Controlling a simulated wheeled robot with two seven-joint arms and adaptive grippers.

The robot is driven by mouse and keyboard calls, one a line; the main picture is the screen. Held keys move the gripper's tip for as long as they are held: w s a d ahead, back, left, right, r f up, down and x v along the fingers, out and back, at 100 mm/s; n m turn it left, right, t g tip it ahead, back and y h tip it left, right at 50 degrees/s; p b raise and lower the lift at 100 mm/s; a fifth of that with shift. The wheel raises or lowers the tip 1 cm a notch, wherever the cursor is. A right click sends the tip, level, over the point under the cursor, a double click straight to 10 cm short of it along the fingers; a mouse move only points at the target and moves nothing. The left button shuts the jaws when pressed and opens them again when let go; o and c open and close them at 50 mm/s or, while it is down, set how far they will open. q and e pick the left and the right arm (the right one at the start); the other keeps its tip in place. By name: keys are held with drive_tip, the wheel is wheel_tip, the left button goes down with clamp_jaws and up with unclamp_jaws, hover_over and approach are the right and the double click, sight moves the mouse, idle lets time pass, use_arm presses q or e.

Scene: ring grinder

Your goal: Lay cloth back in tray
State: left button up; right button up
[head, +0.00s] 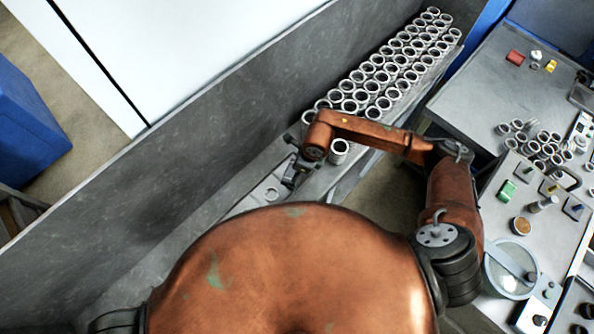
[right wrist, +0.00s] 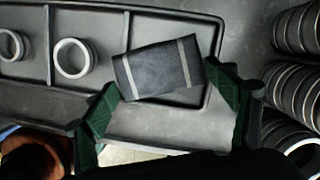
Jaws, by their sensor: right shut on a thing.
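The folded dark grey cloth (right wrist: 158,69) with two pale stripes is between the green fingers of my right gripper (right wrist: 164,84) in the right wrist view. The gripper is shut on it at both ends. The cloth lies over the right compartment of the grey tray (right wrist: 125,14), slightly tilted against its walls. I cannot tell whether it touches the tray floor. In the head view my right gripper (head: 293,172) reaches down over the tray (head: 249,202), and the cloth is not discernible there. My left gripper is not in view.
Two metal rings (right wrist: 73,58) lie in the tray's other compartments. Stacked rings (right wrist: 296,85) stand close to the gripper's right side. In the head view, many rings (head: 383,76) stand in rows along the bench. A side table (head: 474,95) at right holds more rings and tools.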

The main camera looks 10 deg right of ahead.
drive_tip(key=o, duration=1.2)
drive_tip(key=shift+c, duration=0.2)
